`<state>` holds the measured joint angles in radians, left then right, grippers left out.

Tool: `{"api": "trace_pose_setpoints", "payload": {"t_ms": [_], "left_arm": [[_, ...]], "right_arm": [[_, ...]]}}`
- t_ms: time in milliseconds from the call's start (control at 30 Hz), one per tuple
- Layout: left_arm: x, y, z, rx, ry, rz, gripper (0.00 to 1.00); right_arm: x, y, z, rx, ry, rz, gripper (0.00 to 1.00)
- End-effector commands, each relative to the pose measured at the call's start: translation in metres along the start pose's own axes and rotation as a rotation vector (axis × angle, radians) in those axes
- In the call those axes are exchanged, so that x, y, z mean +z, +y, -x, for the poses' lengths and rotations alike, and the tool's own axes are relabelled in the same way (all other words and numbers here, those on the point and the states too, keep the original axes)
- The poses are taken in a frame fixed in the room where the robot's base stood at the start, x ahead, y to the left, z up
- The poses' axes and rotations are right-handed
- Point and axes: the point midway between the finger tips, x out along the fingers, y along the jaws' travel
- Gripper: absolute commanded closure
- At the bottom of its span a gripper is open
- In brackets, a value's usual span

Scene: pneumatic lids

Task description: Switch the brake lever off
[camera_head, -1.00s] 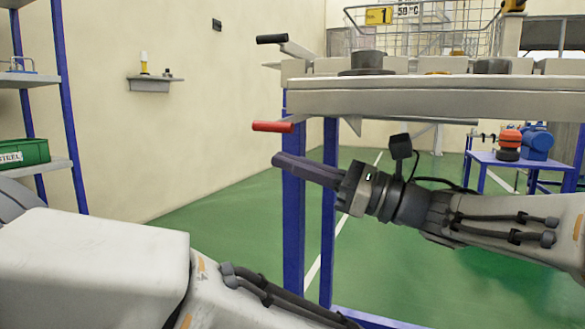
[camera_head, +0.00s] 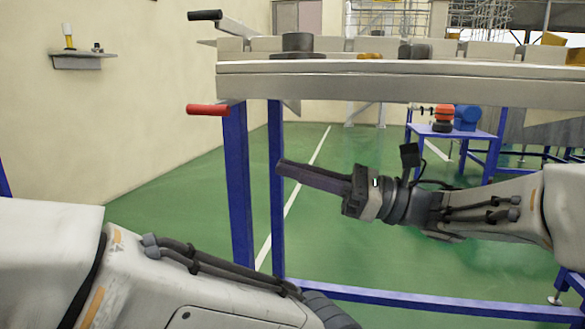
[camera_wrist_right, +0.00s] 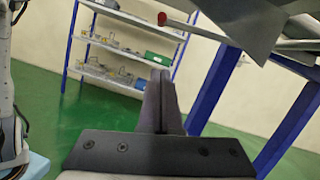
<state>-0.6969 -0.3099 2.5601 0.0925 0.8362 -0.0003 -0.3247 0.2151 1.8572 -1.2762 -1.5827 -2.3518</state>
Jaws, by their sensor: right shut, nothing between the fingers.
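A lever with a red handle (camera_head: 208,110) sticks out to the left below the table top's left end; a second, black-handled lever (camera_head: 205,15) sits above the table top. I cannot tell from the frames which one is the brake lever. My right gripper (camera_head: 283,167) is shut and empty, its fingers pointing left, below and to the right of the red handle and apart from it. In the right wrist view the shut fingers (camera_wrist_right: 161,85) point up, and the red handle's end (camera_wrist_right: 162,18) shows beyond their tips. My left arm crosses the bottom; its gripper is out of view.
The table (camera_head: 400,88) has a thick pale top and blue legs (camera_head: 237,185); one leg stands left of my right gripper. A small wall shelf (camera_head: 82,61) is at the left. A blue stand (camera_head: 450,138) is behind right. The green floor between is clear.

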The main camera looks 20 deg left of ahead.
Motion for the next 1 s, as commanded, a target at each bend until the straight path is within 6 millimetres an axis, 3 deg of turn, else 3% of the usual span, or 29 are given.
{"api": "trace_pose_setpoints", "payload": {"t_ms": [200, 333, 467, 600, 667, 767, 867, 1000], "left_arm": [[0.000, 0.000, 0.002, 0.000, 0.000, 0.000, 1.00], [-0.001, 0.001, 0.018, 0.000, 0.000, 0.000, 1.00], [-0.002, 0.003, 0.044, 0.000, 0.000, 0.000, 1.00], [-0.004, 0.005, 0.073, 0.000, 0.001, 0.000, 1.00], [-0.005, 0.006, 0.084, 0.000, 0.000, 0.000, 1.00], [-0.006, 0.007, 0.104, 0.000, 0.000, 0.000, 1.00], [-0.007, 0.009, 0.123, 0.000, 0.000, 0.000, 1.00], [-0.008, 0.011, 0.150, 0.000, 0.000, 0.000, 1.00]], "right_arm": [[0.002, -0.002, -0.002, -0.014, 0.004, -0.015, 1.00], [0.010, -0.022, -0.010, -0.141, 0.031, -0.155, 1.00], [0.015, -0.059, -0.010, -0.422, 0.046, -0.487, 1.00], [0.005, -0.087, 0.016, -0.800, -0.019, -0.950, 1.00], [-0.003, -0.088, 0.033, -0.965, -0.073, -1.153, 1.00], [-0.020, -0.076, 0.067, -1.246, -0.197, -1.483, 1.00], [-0.036, -0.043, 0.101, -1.542, -0.365, -1.792, 1.00], [-0.051, 0.034, 0.144, -1.991, -0.662, -2.134, 1.00]]}}
